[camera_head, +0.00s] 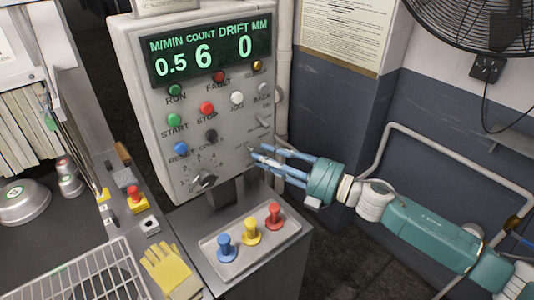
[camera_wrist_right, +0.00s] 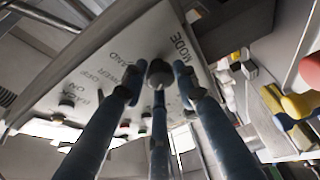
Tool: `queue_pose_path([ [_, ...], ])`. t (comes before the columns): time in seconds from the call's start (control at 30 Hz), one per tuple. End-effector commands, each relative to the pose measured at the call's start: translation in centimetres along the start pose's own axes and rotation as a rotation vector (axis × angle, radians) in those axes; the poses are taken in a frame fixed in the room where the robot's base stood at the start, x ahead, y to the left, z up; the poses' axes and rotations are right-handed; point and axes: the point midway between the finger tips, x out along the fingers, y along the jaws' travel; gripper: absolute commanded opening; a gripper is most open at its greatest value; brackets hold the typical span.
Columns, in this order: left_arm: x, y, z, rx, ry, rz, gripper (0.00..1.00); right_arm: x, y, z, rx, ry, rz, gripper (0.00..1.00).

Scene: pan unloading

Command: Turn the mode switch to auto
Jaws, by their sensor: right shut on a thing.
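The control panel (camera_head: 155,110) stands upright with a green-lit display on top. In the right wrist view, the mode switch (camera_wrist_right: 160,72) is a small dark rounded knob on the pale panel face, with the word MODE beside it. My right gripper (camera_head: 256,157) reaches the panel's lower right edge from the right. Its blue fingers (camera_wrist_right: 158,88) are closed around the knob in the wrist view. The fingers cover most of the knob in the head view, and which way it points cannot be told. My left gripper is not in view.
A larger round dial (camera_head: 203,179) and several coloured buttons are on the panel. Below it, a tray (camera_head: 228,271) holds blue, yellow and red plungers. A yellow glove (camera_head: 168,268) lies on the left. A pipe rail (camera_head: 455,147) and fan (camera_head: 470,22) are at right.

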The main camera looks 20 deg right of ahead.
Motion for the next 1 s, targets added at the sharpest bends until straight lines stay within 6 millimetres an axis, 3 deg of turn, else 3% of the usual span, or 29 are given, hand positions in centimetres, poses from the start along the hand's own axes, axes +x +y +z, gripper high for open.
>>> queue_pose_path([
  [0.77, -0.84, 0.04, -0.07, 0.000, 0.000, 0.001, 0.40, -0.10, -0.30, 0.15, -0.088, -0.004, -0.043, 0.03],
  [0.8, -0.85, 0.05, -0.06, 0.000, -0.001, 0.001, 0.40, -0.10, -0.29, 0.15, -0.088, -0.004, -0.043, 0.37],
  [1.0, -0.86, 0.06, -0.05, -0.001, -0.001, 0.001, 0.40, -0.05, -0.09, 0.09, -0.087, -0.002, -0.039, 0.37],
])
